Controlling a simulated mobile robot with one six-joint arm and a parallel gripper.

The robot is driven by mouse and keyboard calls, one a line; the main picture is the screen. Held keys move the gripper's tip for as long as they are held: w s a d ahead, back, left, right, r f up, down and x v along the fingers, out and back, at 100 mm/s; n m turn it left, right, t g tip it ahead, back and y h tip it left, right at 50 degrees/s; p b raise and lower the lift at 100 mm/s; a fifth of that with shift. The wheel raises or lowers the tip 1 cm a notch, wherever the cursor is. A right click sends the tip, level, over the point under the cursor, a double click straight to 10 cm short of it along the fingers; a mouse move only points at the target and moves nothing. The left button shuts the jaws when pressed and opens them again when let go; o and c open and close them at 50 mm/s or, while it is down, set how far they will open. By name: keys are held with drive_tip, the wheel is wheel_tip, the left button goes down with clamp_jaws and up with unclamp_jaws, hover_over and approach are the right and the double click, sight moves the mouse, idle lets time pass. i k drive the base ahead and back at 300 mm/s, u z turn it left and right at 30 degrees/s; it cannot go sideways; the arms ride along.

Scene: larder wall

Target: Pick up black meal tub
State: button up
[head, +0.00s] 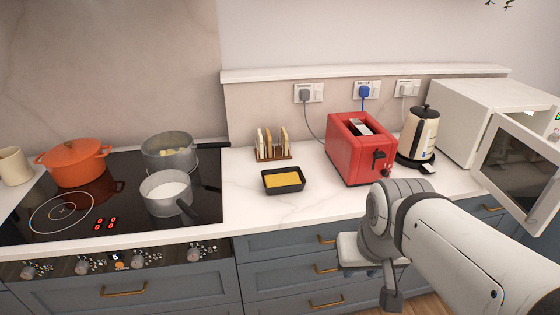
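The black meal tub (285,190) is a small, shallow, rectangular black tray with a flat yellow filling. It sits upright on the white marble counter, between the hob and the red toaster, in front of the toast rack. My gripper (356,256) is at the lower right of the tub, in front of the drawers and apart from the tub. Its fingers are not clearly visible, so I cannot tell whether it is open.
A toast rack (273,157) stands behind the tub, and a red toaster (352,160) to its right. Pans and an orange pot (74,163) stand on the hob. A kettle (420,136) and an open-doored microwave (480,108) are at right. Counter left of the tub is clear.

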sight(290, 180)
drive_tip(key=i, duration=0.95)
drive_tip(key=z, duration=0.05)
